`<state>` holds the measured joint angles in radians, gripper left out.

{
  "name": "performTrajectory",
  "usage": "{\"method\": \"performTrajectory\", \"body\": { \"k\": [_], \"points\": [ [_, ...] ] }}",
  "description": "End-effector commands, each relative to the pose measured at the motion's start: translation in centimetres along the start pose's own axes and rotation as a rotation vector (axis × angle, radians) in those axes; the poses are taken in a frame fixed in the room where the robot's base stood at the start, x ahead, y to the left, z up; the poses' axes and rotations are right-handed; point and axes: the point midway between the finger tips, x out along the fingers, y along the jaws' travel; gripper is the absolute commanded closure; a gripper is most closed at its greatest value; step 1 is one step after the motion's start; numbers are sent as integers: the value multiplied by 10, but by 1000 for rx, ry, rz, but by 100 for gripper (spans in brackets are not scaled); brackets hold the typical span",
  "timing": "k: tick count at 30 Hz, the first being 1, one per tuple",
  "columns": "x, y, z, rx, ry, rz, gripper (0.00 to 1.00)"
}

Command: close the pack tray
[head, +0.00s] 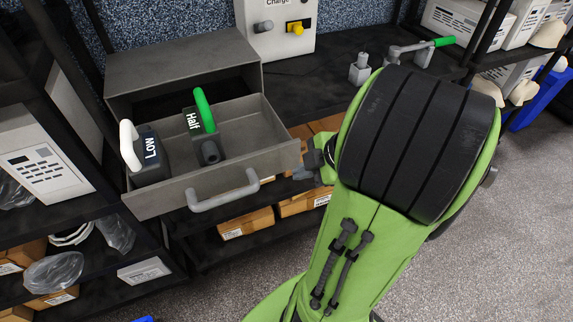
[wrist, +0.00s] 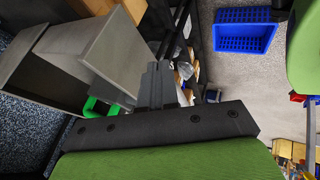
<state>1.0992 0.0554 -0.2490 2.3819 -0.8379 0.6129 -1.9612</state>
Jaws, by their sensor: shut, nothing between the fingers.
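The pack tray (head: 225,182) is a grey drawer pulled out of its grey housing (head: 185,72), with a light grey bar handle (head: 223,191) on its front. Inside stand a pack marked Low (head: 150,163) with a white handle and a pack marked Half (head: 209,152) with a green handle. My gripper (head: 303,165) is by the tray's right front corner, partly hidden by my wrist; I cannot tell whether it touches. In the wrist view my gripper (wrist: 158,84) is shut and empty, with grey sheet-like walls to its left.
A charger box (head: 277,28) with a yellow knob stands behind on the dark bench. A clamp-like tool with a green grip (head: 444,42) lies right of it. Cardboard boxes (head: 246,224) sit on the shelf below the tray. A blue crate (wrist: 245,32) stands on the open floor.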

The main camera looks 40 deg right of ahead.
Motion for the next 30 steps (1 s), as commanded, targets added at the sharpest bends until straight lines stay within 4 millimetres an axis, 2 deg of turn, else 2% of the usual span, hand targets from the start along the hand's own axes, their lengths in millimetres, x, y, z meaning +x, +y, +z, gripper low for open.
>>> {"method": "performTrajectory", "body": {
  "k": [1,5,9,12,25,30],
  "points": [
    [14,-2,0,-1,3,-5,100],
    [39,2,0,-2,1,-4,100],
    [47,25,0,-2,0,-3,100],
    [50,33,0,-1,0,-2,100],
    [52,36,0,1,-1,-1,100],
    [58,46,0,-3,0,-2,100]
  ]
}}
